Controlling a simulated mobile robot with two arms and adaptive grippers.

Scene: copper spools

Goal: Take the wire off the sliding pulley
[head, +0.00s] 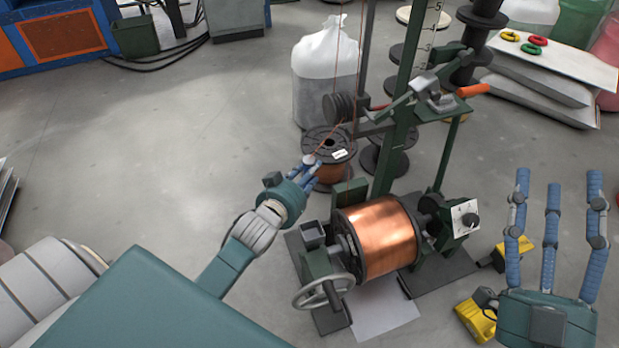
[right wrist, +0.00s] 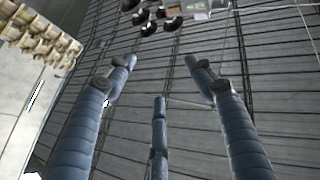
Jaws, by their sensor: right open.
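A dark grooved pulley (head: 340,106) sits beside the green upright post of the winding machine, in the upper middle of the head view. Thin copper wire (head: 336,62) runs from above down to the pulley area, and a strand slants down towards my left gripper. My left gripper (head: 311,165) is below and left of the pulley, its blue fingers close together near the wire. Whether they hold it I cannot tell. My right gripper (head: 555,188) is open and empty at the lower right, away from the machine. Its spread fingers also show in the right wrist view (right wrist: 160,78).
A large copper spool (head: 378,238) is mounted on the machine, with a handwheel (head: 323,291) at its front left. A smaller spool (head: 332,172) stands behind my left gripper. A white sack (head: 325,75) is behind.

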